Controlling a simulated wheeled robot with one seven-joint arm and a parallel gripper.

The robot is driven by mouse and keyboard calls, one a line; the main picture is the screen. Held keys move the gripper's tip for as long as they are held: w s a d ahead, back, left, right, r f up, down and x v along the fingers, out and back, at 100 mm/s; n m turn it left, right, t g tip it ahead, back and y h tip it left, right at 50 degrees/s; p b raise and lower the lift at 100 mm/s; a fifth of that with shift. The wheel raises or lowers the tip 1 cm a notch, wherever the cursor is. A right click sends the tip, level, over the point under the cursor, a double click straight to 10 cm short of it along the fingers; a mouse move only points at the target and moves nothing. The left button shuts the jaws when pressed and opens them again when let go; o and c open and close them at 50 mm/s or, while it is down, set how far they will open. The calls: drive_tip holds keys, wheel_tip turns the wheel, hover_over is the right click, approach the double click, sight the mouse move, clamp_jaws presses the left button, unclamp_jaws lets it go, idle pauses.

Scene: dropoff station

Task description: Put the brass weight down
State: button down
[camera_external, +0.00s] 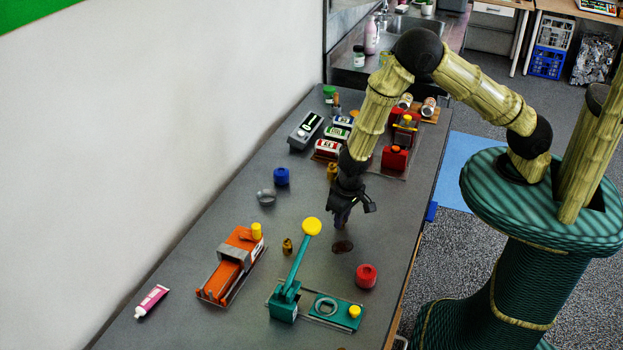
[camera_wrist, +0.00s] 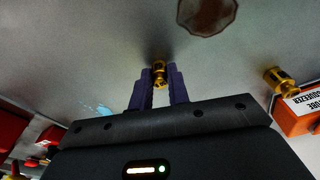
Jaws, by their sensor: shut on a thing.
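My gripper (camera_external: 342,222) points down over the grey table (camera_external: 215,212) in the external view. In the wrist view its purple fingers (camera_wrist: 159,85) are shut on a small brass weight (camera_wrist: 159,70). The held weight is hard to make out in the external view, and I cannot tell whether it touches the table. Another small brass piece (camera_external: 287,246) stands on the table between the orange device and the green lever device.
A flat brown patch (camera_external: 342,246) lies just in front of my gripper. A red round pot (camera_external: 366,276), a green lever device (camera_external: 285,302), an orange device (camera_external: 231,265), a grey dish (camera_external: 266,197) and a blue pot (camera_external: 281,177) stand around. Boxes crowd the far side.

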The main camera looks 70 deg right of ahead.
drive_tip(key=shift+f, duration=0.15)
drive_tip(key=c, duration=1.3)
unclamp_jaws()
drive_tip(key=shift+c, duration=0.2)
wheel_tip(320, 180, up, 12)
drive_tip(key=s+b, duration=0.1)
drive_tip(key=b, duration=0.1)
drive_tip(key=shift+s+a, duration=0.2)
drive_tip(key=shift+a, duration=0.05)
